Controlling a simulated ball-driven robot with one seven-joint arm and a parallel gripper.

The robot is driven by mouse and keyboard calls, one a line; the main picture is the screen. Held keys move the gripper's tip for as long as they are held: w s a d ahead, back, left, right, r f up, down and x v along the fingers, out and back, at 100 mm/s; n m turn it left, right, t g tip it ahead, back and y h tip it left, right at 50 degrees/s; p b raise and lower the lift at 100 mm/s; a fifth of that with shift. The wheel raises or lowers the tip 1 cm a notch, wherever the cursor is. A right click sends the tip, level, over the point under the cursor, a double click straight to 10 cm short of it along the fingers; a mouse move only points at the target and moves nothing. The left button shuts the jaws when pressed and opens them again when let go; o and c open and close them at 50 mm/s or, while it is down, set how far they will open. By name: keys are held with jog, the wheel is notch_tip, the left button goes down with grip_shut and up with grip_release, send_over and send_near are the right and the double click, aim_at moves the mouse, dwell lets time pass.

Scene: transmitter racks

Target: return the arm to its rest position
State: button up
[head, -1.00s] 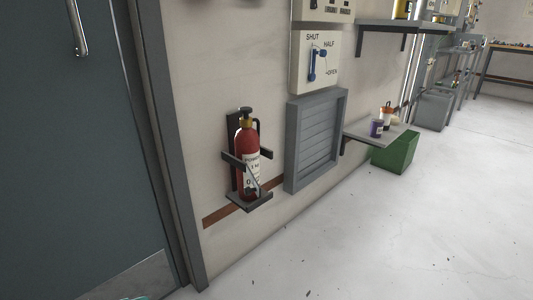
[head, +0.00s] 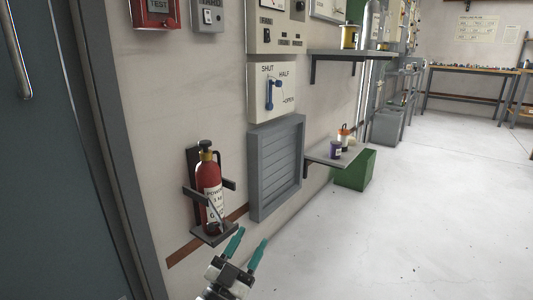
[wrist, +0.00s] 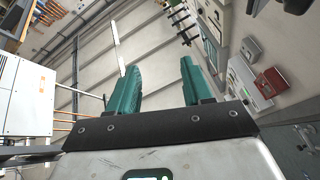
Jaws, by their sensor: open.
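My gripper (head: 246,249) is at the bottom middle of the head view, in front of the wall and to the lower right of the fire extinguisher. Its two teal fingers are apart and nothing is between them. In the wrist view the open fingers (wrist: 158,88) point up across a pale panelled surface. The rest of my arm is mostly below the head picture's edge.
A red fire extinguisher (head: 210,192) sits in a wall bracket near the dark door (head: 45,170). A louvred vent (head: 276,168), a small shelf (head: 325,156) and a green bin (head: 354,170) line the wall. The floor (head: 420,220) at right is clear.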

jog(key=w+d+f+n+t+y+p, duration=0.15)
jog(key=w+d+n+y, duration=0.35)
jog(key=d+n+y, duration=0.65)
jog(key=s+d+f+n+g+y, duration=0.35)
jog(key=s+d+f+g, duration=0.45)
jog(key=s+d+f, duration=0.4)
jog(key=s+d+f+m+g+h+p, duration=0.1)
jog(key=s+d+f+g, duration=0.2)
jog(key=s, duration=0.3)
jog(key=s+d+f+m+g+h+p, duration=0.1)
jog(key=s+d+f+g, duration=0.1)
jog(key=s+f, duration=0.3)
jog(key=s+d+r+m+g+h, duration=0.15)
jog(key=s+g, duration=0.25)
jog(key=s, duration=0.9)
jog(key=s+d+m+g+y, duration=0.1)
jog(key=s+d+m+g, duration=0.2)
jog(key=s, duration=0.9)
notch_tip(320, 180, up, 37)
jog(key=a+p, duration=0.1)
jog(key=p, duration=3.7)
jog(key=shift+w+a+n+g, duration=0.25)
jog(key=shift+n+g, duration=0.1)
jog(key=shift+g, duration=0.1)
